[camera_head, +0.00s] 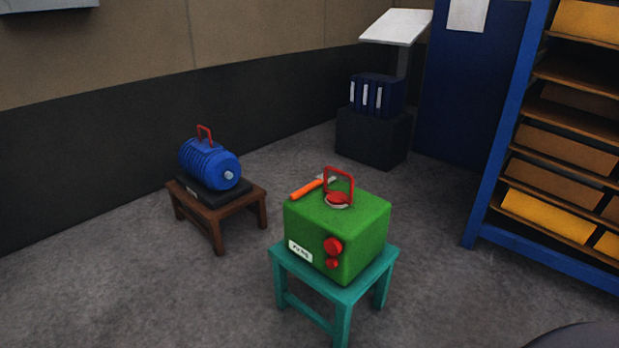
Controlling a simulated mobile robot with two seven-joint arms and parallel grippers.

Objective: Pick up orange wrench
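The orange wrench (307,189) lies on top of the green box (302,222), near its back left edge. Its orange handle points left, and its grey head reaches right, close behind the box's red handle (339,172). The red handle stands upright from a round fitting on the box top. The green box has red knobs and a white label on its front and sits on a teal stool (343,296). Neither of my grippers shows in the head view.
A blue motor (208,163) with a red handle sits on a brown stool (220,219) at the left. A blue shelf rack (509,125) stands at the right. Blue binders (377,95) rest on a dark block (372,137) behind. Grey floor (140,290) is clear at front left.

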